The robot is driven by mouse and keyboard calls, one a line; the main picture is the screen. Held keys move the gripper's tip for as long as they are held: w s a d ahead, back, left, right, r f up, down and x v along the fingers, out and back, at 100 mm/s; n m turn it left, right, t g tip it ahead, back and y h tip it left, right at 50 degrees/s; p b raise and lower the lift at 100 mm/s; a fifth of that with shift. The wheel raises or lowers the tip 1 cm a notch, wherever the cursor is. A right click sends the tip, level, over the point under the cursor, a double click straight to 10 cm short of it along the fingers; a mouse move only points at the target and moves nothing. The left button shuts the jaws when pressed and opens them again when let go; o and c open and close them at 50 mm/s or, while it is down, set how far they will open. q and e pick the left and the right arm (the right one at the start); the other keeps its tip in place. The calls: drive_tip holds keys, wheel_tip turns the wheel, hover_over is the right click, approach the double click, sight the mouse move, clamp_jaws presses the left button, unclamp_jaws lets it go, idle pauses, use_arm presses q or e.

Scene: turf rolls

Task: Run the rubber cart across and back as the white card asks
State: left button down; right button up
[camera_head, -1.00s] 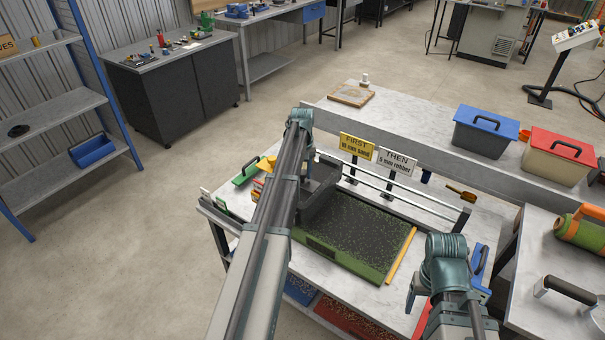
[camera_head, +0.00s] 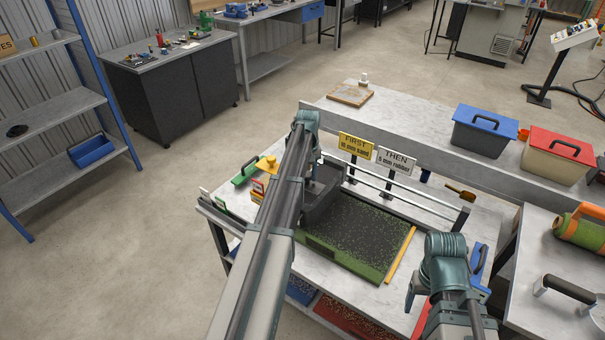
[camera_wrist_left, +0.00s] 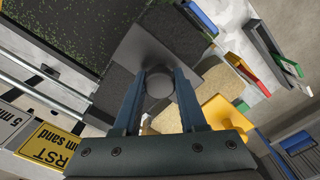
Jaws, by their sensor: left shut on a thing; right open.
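The white card (camera_head: 397,162) reads "THEN 5 mm rubber" and stands behind the turf. Left of it, a yellow card (camera_head: 355,146) reads "FIRST 10 mm sand". The dark grey cart (camera_head: 322,203) is at the left end of the green turf panel (camera_head: 345,262), whose surface is covered in dark granules. My left gripper (camera_wrist_left: 160,84) is shut on the cart's round dark knob in the left wrist view; my arm partly hides the cart in the head view. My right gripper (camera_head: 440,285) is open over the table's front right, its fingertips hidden.
A yellow-handled thing (camera_head: 266,163) and a green-handled one (camera_head: 245,172) stand left of the cart. Rails (camera_head: 420,205) run behind the turf. A yellow strip (camera_head: 400,255) lies along its right edge. Blue-lidded (camera_head: 487,130) and red-lidded (camera_head: 557,155) boxes stand at back right.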

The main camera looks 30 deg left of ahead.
use_arm(q)
drive_tip(key=s+d, duration=0.1)
drive_tip(key=d, duration=2)
drive_tip(key=s+d, duration=0.2)
drive_tip(key=d, duration=1.9)
drive_tip(key=shift+s+d, duration=0.15)
drive_tip(key=shift+s, duration=0.1)
drive_tip(key=c, duration=0.9)
unclamp_jaws()
drive_tip(key=o, duration=0.4)
drive_tip(key=shift+d, duration=0.2)
drive_tip(key=shift+o, duration=0.2)
drive_tip(key=shift+a, duration=0.1)
